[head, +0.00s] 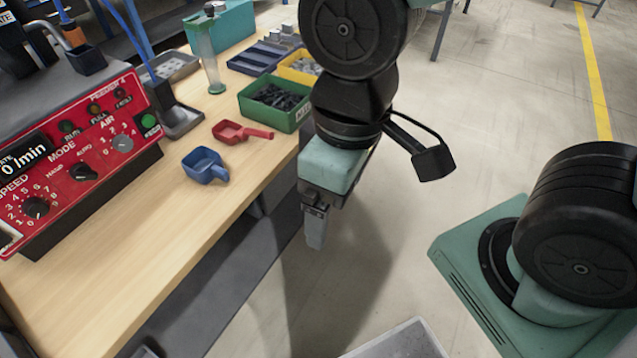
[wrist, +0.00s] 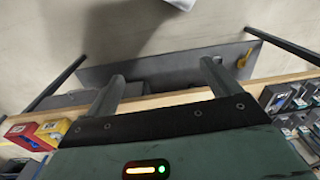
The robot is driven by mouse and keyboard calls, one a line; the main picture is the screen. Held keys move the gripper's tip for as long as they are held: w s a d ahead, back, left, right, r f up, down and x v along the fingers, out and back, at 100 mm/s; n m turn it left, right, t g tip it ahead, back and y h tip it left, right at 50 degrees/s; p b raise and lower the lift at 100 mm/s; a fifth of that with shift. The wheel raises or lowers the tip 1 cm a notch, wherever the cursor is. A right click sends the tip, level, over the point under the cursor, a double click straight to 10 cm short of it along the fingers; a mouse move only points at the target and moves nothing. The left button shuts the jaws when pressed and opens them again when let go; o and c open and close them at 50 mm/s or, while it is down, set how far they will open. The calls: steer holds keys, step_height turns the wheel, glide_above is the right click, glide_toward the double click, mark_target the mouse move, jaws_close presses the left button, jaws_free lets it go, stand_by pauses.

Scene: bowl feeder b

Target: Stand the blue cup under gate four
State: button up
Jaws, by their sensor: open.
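The blue cup (head: 205,165), a small scoop-like cup with a short handle, sits on the wooden bench near its right edge in the head view. My gripper (head: 315,235) hangs pointing down off the bench, to the right of and apart from the cup. The wrist view shows my gripper (wrist: 160,82) with its two fingers spread and nothing between them. I cannot tell which gate is number four. The cup is not recognisable in the wrist view.
A red scoop (head: 238,132) lies behind the blue cup. A green bin (head: 275,105) of dark parts, a yellow bin (head: 300,68) and a clear cylinder (head: 213,75) stand farther back. The red control panel (head: 75,150) is at left. The front bench top is clear.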

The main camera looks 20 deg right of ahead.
steer(key=w+a+f+t+y+b, duration=0.2)
steer(key=w+f+t, duration=0.1)
steer(key=w+f, duration=0.2)
steer(key=w+a+f+t+y+b, duration=0.2)
steer(key=w+a+f+t+b, duration=0.1)
steer(key=w, duration=0.7)
steer(key=w+a+f+t+y+b, duration=0.2)
steer(key=w+a+f+t+y, duration=0.1)
steer(key=w+f+t, duration=0.2)
steer(key=shift+w+f+m, duration=0.2)
steer(key=shift+w+f, duration=0.3)
steer(key=shift+w, duration=0.2)
steer(key=shift+w+f+m, duration=0.2)
steer(key=shift+w+f, duration=0.3)
steer(key=shift+w, duration=0.2)
steer(key=b, duration=0.3)
steer(key=shift+w+f, duration=0.1)
